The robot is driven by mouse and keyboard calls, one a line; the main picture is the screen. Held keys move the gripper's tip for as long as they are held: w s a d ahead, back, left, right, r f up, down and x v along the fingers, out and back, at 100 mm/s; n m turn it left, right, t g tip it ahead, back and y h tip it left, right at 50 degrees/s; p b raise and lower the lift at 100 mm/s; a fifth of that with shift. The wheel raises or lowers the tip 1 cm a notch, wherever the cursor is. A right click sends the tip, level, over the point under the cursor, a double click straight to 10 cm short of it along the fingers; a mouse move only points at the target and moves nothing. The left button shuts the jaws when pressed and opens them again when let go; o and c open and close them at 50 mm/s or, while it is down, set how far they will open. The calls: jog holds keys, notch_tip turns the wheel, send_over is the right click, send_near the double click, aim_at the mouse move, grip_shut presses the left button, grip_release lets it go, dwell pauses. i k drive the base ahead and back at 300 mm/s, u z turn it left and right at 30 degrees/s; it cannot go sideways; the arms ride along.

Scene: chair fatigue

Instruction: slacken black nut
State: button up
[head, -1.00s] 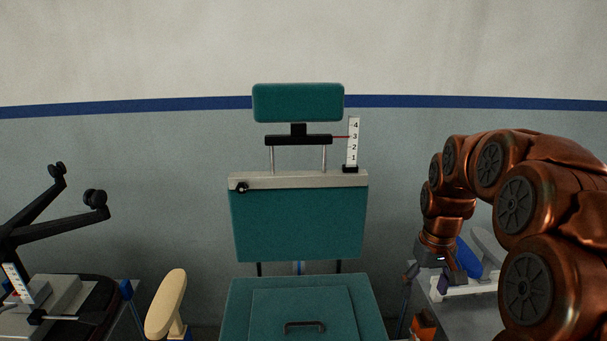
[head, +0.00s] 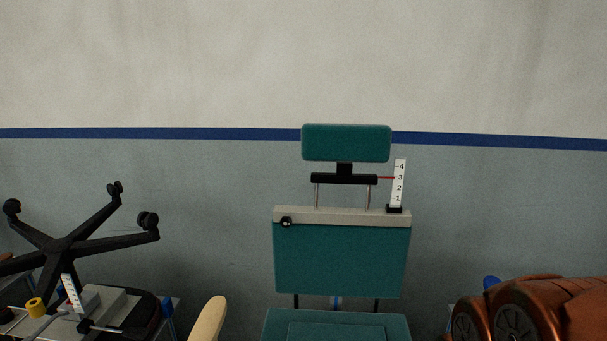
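A round black knob (head: 286,221), which looks like the black nut, sits at the left end of the grey crossbar (head: 345,216) on the green chair back (head: 342,262). Above the bar, two thin posts carry a black block (head: 343,179) and a green headrest (head: 346,143). A red pointer reaches from the block to a white scale (head: 399,182) near the 3 mark. My gripper is out of view; only copper-coloured links of my arm show at the lower right. Nothing touches the knob.
An upturned black chair base (head: 62,246) with castors stands at the left. Below it are a yellow knob (head: 35,306) and a second scale (head: 72,293). A cream armrest pad (head: 208,320) stands left of the green seat (head: 335,328). The wall behind is bare.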

aim_at(286, 222)
jog(key=z, duration=0.25)
jog(key=k, duration=0.15)
jog(key=z, duration=0.75)
jog(key=i, duration=0.3)
jog(key=u, duration=1.6)
jog(key=k, duration=0.25)
jog(key=u, duration=0.05)
